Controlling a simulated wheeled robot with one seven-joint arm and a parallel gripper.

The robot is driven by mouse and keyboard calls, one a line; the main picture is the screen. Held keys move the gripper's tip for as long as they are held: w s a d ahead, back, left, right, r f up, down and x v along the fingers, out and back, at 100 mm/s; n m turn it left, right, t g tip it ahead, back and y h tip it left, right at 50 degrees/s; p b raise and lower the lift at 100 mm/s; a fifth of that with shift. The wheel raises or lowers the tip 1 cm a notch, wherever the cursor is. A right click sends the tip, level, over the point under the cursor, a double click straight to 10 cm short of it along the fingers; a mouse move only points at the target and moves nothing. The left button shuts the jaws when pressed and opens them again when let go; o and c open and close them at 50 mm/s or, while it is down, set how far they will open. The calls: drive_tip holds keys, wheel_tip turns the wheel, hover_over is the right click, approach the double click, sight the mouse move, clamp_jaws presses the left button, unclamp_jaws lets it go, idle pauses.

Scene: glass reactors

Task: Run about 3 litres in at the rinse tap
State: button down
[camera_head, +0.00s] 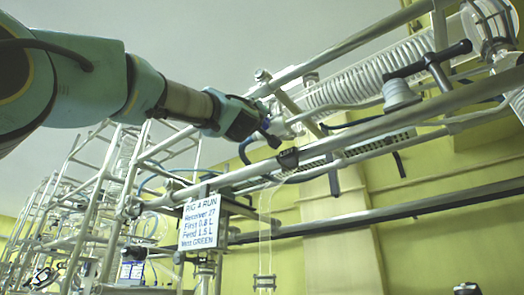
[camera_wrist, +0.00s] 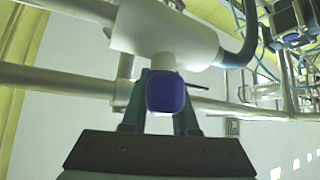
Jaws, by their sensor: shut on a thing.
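My gripper (camera_head: 266,130) is raised to the metal frame in the head view, at the left end of a coiled glass condenser (camera_head: 368,74). In the wrist view my gripper (camera_wrist: 163,100) is shut on a blue tap knob (camera_wrist: 167,92), with one finger on each side. The knob sits on a short stem below a white valve body (camera_wrist: 165,32), which has a dark hose at its right. No label on this tap is legible, so I cannot tell from lettering that it is the rinse tap. No flow or liquid level can be made out.
Metal rails (camera_head: 400,125) cross close around my gripper. A black-handled fitting (camera_head: 430,62) is at upper right. More glass rigs stand at left.

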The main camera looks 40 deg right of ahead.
drive_tip(key=shift+a, duration=0.1)
drive_tip(key=c, duration=0.7)
unclamp_jaws()
drive_tip(key=shift+b+v, duration=3.15)
drive_tip(key=shift+v, duration=2.25)
